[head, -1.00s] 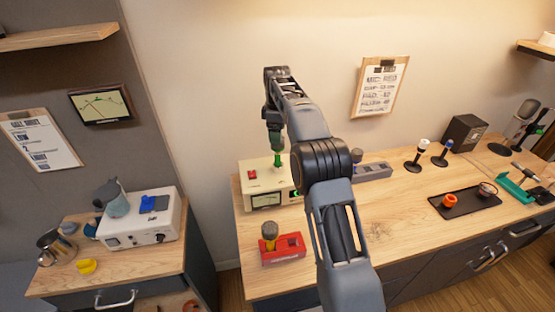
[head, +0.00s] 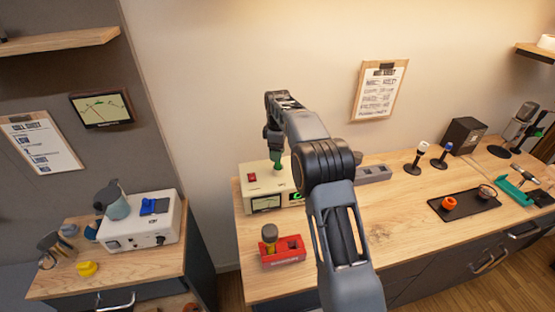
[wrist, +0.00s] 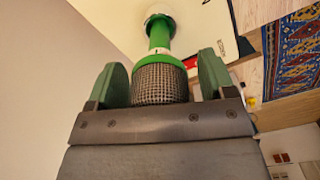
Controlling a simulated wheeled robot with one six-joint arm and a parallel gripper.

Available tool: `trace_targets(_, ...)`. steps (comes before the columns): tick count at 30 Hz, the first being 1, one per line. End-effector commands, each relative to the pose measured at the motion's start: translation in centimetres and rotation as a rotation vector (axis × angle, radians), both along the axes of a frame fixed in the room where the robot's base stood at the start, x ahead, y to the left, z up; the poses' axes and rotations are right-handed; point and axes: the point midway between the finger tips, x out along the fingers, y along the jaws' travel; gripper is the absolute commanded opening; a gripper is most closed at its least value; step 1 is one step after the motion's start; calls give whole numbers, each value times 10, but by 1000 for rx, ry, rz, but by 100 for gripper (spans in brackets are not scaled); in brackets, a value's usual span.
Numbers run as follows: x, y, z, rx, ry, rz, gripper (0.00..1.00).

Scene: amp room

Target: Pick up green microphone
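The green microphone (wrist: 158,62) shows in the wrist view with a grey mesh head, a green collar and stem, and a round white base beyond. My gripper (head: 276,160) is over the cream amp box (head: 258,176) in the head view. In the wrist view its two green fingers stand on either side of the mesh head, with a small gap showing at the right. The gripper looks open around the head. In the head view the microphone is mostly hidden by my gripper and arm.
A red holder (head: 284,252) with a grey-topped microphone stands in front of the amp box. A grey block (head: 373,173) lies to the right. Further right are two small microphones, a black tray (head: 470,204) and a dark speaker box (head: 466,136). The bench middle is clear.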

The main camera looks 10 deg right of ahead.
Motion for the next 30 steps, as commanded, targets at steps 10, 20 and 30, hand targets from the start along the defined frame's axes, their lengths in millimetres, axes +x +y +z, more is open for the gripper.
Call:
trace_targets(10, 0, 0, 0, 0, 0, 0, 43)
trace_targets(20, 0, 0, 1, 0, -1, 0, 12)
trace_targets(30, 1, 0, 9, 0, -2, 0, 12)
